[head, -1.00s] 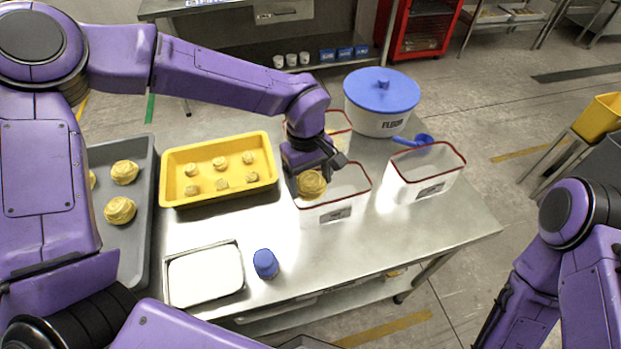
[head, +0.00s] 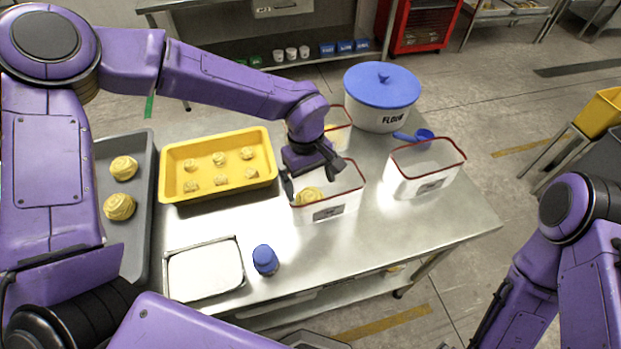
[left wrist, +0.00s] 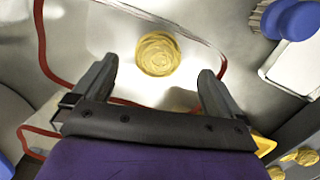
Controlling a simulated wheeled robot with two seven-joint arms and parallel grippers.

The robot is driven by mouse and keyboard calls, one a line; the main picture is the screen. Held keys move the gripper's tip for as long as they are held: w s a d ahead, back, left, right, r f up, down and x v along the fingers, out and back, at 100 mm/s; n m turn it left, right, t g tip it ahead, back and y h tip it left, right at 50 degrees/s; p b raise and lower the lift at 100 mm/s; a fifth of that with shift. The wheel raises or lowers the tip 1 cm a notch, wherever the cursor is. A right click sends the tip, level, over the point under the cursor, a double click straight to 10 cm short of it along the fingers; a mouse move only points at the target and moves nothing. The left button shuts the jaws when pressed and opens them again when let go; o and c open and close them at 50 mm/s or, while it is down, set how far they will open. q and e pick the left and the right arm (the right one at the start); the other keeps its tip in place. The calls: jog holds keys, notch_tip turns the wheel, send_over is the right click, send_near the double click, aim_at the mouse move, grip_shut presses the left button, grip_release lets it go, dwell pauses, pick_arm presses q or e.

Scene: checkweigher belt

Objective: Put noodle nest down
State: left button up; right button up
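The noodle nest (head: 309,195) is a round yellow coil lying inside a white, red-rimmed bin (head: 331,212) at the table's middle. In the left wrist view, the nest (left wrist: 158,54) sits on the pale bin floor beyond the fingertips, with bare floor around it. My left gripper (head: 314,180) is over this bin, its fingers spread wide and empty. In the left wrist view, my left gripper (left wrist: 159,70) shows a gap on both sides of the nest. My right arm is at the right edge; its gripper is out of view.
A second red-rimmed bin (head: 429,181) stands right, another behind. A flour tub (head: 383,115) and blue scoop (head: 424,136) are at the back. Left are a yellow tray (head: 212,196) and grey tray (head: 135,240) with nests.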

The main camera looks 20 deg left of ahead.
aim_at(307, 190)
pick_arm(q)
notch_tip(307, 190, up, 13)
jog(key=w+a, duration=0.1)
jog(key=shift+b, duration=0.45)
jog(key=shift+r, duration=0.1)
